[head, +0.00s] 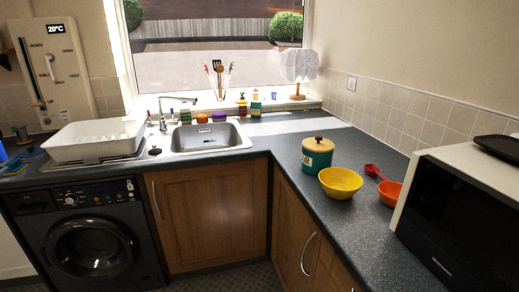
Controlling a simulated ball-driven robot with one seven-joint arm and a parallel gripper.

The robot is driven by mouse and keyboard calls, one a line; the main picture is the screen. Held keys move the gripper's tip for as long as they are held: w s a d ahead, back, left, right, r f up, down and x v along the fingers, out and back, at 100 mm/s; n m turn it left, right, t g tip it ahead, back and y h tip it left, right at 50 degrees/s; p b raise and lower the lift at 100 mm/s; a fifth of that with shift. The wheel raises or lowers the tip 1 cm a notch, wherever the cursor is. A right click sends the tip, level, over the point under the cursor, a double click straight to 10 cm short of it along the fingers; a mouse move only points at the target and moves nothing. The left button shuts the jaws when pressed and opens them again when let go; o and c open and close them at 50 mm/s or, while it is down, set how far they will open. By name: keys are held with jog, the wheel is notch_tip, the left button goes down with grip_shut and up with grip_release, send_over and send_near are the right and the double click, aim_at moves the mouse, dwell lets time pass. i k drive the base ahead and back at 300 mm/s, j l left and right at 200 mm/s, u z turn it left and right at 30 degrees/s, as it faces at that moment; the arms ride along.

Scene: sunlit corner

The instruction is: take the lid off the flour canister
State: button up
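A teal canister (318,159) stands upright on the right-hand stretch of dark counter, with a pale label on its front whose lettering is too small to read for certain. A cream lid (318,144) with a dark knob sits on top of the canister. My gripper is not in view.
A yellow bowl (341,184) stands close in front of the canister. A red scoop (374,171), an orange bowl (390,193) and a microwave (468,213) are to its right. The counter (291,161) left of the canister is clear, up to the sink (209,138).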

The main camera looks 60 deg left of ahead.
aim_at(317, 144)
jog(key=u, duration=1.3)
jog(key=i+j, duration=0.75)
jog(key=i+z, duration=0.05)
